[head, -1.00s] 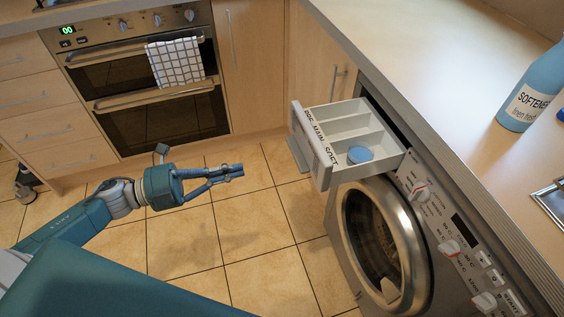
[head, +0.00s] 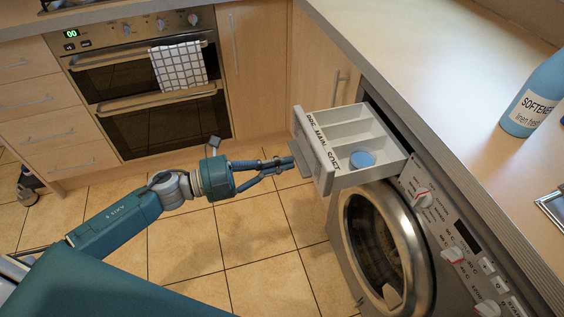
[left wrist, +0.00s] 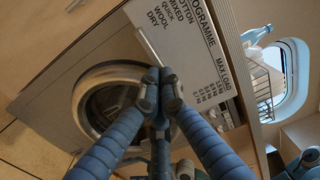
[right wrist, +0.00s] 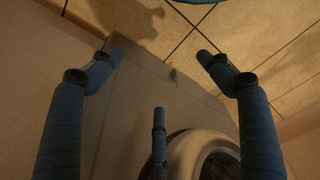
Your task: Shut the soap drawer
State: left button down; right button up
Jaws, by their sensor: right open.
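The soap drawer (head: 345,183) is pulled well out of the washing machine (head: 450,225). Its compartments are labelled PRE, MAIN and SOFT, and a round blue piece (head: 362,159) sits in the SOFT one. My left gripper (head: 289,162) is at the drawer's outer face, beside the grey handle lip; I cannot tell if it touches. In the left wrist view its fingertips (left wrist: 160,76) are together with nothing visible between them, in front of the lettered drawer face (left wrist: 186,45). My right gripper (right wrist: 160,55) is open and empty, seen only in its wrist view.
The round washer door (head: 385,245) is below the drawer. A softener bottle (head: 533,95) stands on the worktop (head: 440,60). An oven (head: 140,85) with a checked towel (head: 180,66) is at the back left.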

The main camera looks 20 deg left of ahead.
aim_at(354, 146)
pick_arm(q)
jog(key=shift+w+d, duration=0.1)
jog(key=p+x, duration=0.1)
jog(key=x, duration=1.7)
jog(key=shift+w+d, duration=0.25)
jog(key=shift+d, duration=0.05)
jog(key=shift+r, duration=0.1)
pick_arm(e)
jog(key=s+f, duration=0.1)
jog(key=f, duration=0.1)
jog(key=shift+s+f, duration=0.35)
jog(key=shift+f, duration=0.05)
pick_arm(q)
jog(key=shift+r, duration=0.1)
jog(key=shift+a, duration=0.15)
